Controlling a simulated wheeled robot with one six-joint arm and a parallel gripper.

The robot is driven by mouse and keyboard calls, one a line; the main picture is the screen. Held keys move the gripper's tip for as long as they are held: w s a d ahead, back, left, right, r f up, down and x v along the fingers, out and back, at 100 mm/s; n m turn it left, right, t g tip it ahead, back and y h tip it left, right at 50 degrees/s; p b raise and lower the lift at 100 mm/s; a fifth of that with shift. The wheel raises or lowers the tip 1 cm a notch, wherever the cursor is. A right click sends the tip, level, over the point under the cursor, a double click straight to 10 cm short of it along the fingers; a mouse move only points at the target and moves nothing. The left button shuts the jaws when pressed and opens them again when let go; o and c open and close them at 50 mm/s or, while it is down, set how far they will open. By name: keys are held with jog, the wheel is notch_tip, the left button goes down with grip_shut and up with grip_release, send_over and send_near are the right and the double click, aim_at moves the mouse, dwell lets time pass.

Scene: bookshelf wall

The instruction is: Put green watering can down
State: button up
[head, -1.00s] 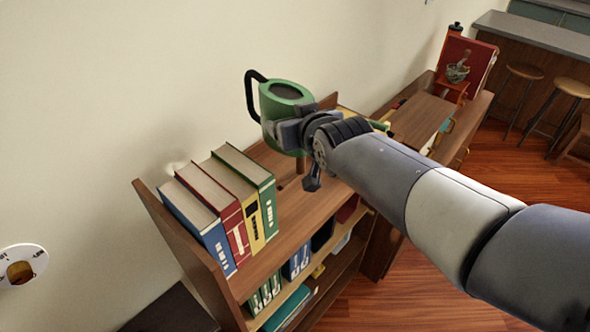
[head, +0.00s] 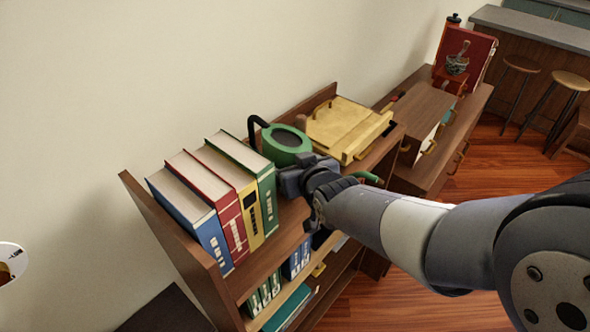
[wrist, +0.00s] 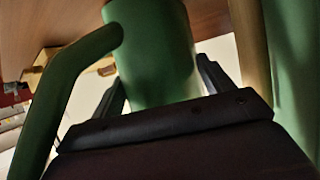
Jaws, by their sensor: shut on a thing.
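In the wrist view the green body of the can (wrist: 155,55) stands between my two fingers (wrist: 165,85), with the green spout at the left. The can looks upright and close to the shelf top (head: 262,262). My gripper hides its base, so I cannot tell whether it touches the wood.
Several upright books (head: 225,205) stand just left of the can. A yellowish wooden tray (head: 345,128) lies just behind and right of it. A lower cabinet (head: 425,105) with a red book (head: 466,58) stands farther right. Little bare shelf shows around the can.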

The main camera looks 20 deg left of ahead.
jog(key=shift+f, duration=0.1)
jog(key=o, duration=1.3)
jog(key=shift+c, duration=0.2)
